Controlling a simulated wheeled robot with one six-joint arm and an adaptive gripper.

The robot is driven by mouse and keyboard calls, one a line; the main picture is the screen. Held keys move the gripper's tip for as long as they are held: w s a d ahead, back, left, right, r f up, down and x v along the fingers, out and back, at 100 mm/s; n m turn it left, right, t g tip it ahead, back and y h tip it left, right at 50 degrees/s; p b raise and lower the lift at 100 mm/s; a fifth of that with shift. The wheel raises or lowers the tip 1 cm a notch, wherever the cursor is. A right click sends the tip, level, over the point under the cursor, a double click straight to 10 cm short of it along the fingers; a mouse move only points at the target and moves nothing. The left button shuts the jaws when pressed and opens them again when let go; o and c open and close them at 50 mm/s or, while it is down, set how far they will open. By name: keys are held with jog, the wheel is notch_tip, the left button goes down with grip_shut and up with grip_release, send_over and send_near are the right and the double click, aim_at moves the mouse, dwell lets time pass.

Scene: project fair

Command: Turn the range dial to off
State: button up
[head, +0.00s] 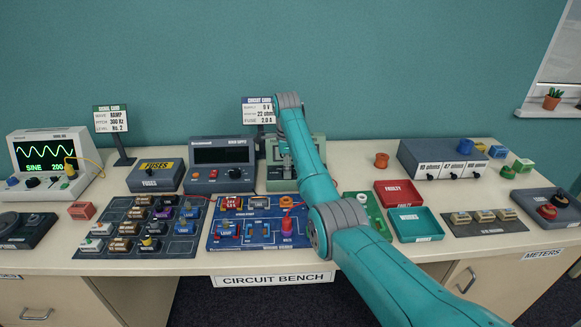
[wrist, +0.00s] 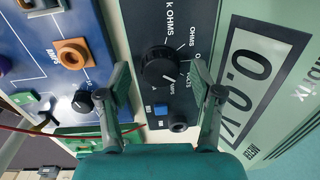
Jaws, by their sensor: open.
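The meter is a pale green box (head: 313,151) at the back of the bench in the head view, partly hidden by my arm. In the wrist view its dark panel carries the black round range dial (wrist: 162,67), with k OHMS, OHMS, VOLTS and AMPS marks around it. A pale pointer line on the dial seems to face the AMPS side; its exact setting is hard to read. My gripper (wrist: 160,76) is open, with one finger on each side of the dial. I cannot tell whether either finger touches the dial. The meter display (wrist: 252,75) appears sideways.
A blue circuit board (head: 255,243) lies in front of the meter. A bench supply (head: 222,167) stands left of it. Red (head: 390,187) and teal (head: 415,224) trays lie to the right. A blue button (wrist: 160,109) and a socket (wrist: 178,122) sit below the dial.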

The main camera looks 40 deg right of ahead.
jog(key=shift+f, duration=0.25)
jog(key=c, duration=1.1)
jog(key=shift+c, duration=0.2)
jog(key=shift+n, duration=3.5)
